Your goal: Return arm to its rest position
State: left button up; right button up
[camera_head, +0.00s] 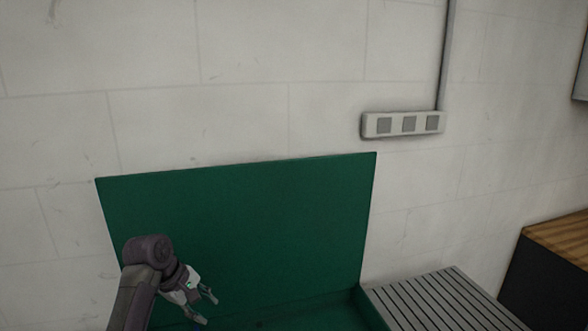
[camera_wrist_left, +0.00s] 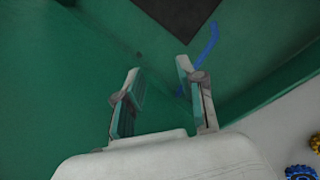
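My left arm comes in at the lower left of the head view. Its left gripper (camera_head: 209,309) is in front of the green panel (camera_head: 250,222). In the left wrist view the two fingers of the left gripper (camera_wrist_left: 160,88) stand apart with nothing between them, over a green surface (camera_wrist_left: 60,80). My right gripper is not in view.
A blue curved strip (camera_wrist_left: 208,48) and a dark patch (camera_wrist_left: 178,14) lie beyond the fingers. Blue (camera_wrist_left: 300,172) and yellow (camera_wrist_left: 315,141) round parts show at the lower right. A grey slatted surface (camera_head: 445,303), a wooden-topped cabinet (camera_head: 562,238) and a wall socket strip (camera_head: 403,124) are to the right.

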pick_arm(q)
jog(key=s+f+m+y, duration=0.2)
jog(key=s+f+m, duration=0.5)
jog(key=s+f, duration=0.85)
jog(key=s+r+m+y, duration=0.2)
jog(key=s+m, duration=0.6)
jog(key=s, duration=1.4)
notch_tip(320, 180, down, 32)
jog(key=s+f+b, duration=0.1)
jog(key=s+b, duration=0.1)
jog(key=b, duration=0.3)
jog(key=s+a+f+g+b, duration=0.1)
jog(key=s+a+f+b, duration=0.1)
jog(key=s+f, duration=1.4)
jog(key=shift+a+f+m+g+b, duration=0.3)
jog(key=shift+f+g+b, duration=0.1)
jog(key=shift+b, duration=0.15)
